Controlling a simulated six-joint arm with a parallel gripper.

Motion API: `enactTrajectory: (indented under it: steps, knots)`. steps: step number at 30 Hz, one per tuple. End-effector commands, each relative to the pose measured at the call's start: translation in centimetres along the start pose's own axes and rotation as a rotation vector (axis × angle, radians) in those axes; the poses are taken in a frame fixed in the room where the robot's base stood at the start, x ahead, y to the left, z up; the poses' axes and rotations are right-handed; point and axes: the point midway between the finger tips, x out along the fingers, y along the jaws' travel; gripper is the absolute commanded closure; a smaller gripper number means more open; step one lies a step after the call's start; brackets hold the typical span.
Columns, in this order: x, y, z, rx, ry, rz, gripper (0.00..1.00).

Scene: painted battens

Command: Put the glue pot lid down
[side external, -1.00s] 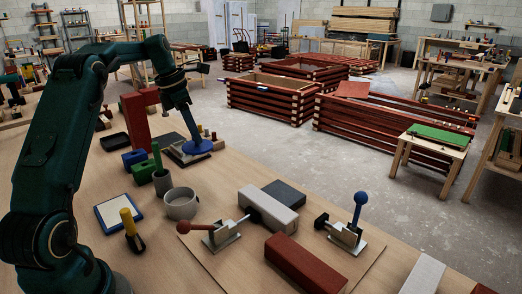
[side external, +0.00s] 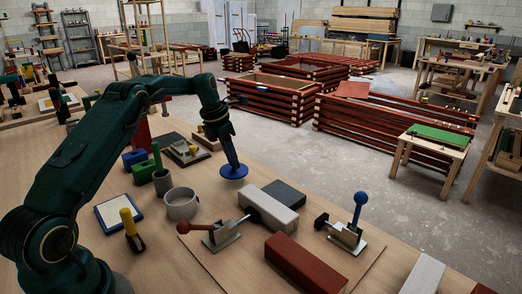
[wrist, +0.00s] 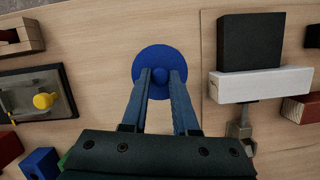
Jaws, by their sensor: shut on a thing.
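The glue pot lid is a blue disc (side external: 234,172) with a round knob. In the wrist view the lid (wrist: 160,55) lies flat under my fingers. My gripper (wrist: 161,77) is shut on the lid's knob, one finger on each side. In the side view my gripper (side external: 231,163) points down with the lid at its tip, low over bare wood; I cannot tell whether the lid touches the table. An open grey pot (side external: 181,208), perhaps the glue pot, stands left of the lid.
To the right, a board carries a white batten (side external: 264,214), a black block (side external: 285,191), a red batten (side external: 303,264), a red-handled clamp (side external: 222,236) and a blue-handled clamp (side external: 347,231). A green block (side external: 143,173) and a yellow-handled tool (side external: 132,230) stand left. Bare wood surrounds the lid.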

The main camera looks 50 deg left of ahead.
Motion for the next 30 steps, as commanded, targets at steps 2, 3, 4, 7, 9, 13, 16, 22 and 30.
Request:
enactTrajectory:
  steps: [2,3,4,7,9,13,16,22,30]
  knots:
    - [1.2,-0.1,-0.5,-0.001,0.005,-0.004,1.00]
    - [1.8,-0.1,-0.7,0.000,0.005,-0.004,1.00]
    - [2.2,-0.1,-0.7,0.001,0.004,-0.003,1.00]
    - [3.0,-0.1,-0.9,0.001,0.002,-0.002,1.00]
    - [3.1,-0.1,-1.0,0.001,0.001,-0.001,1.00]
    - [3.0,-0.1,-0.9,0.001,0.000,-0.001,1.00]
    - [3.1,-0.1,-1.0,0.001,0.000,-0.001,1.00]
    - [3.3,-0.1,-1.0,0.001,0.000,-0.001,0.42]
    - [3.3,-0.1,-1.0,0.002,0.000,-0.001,0.42]
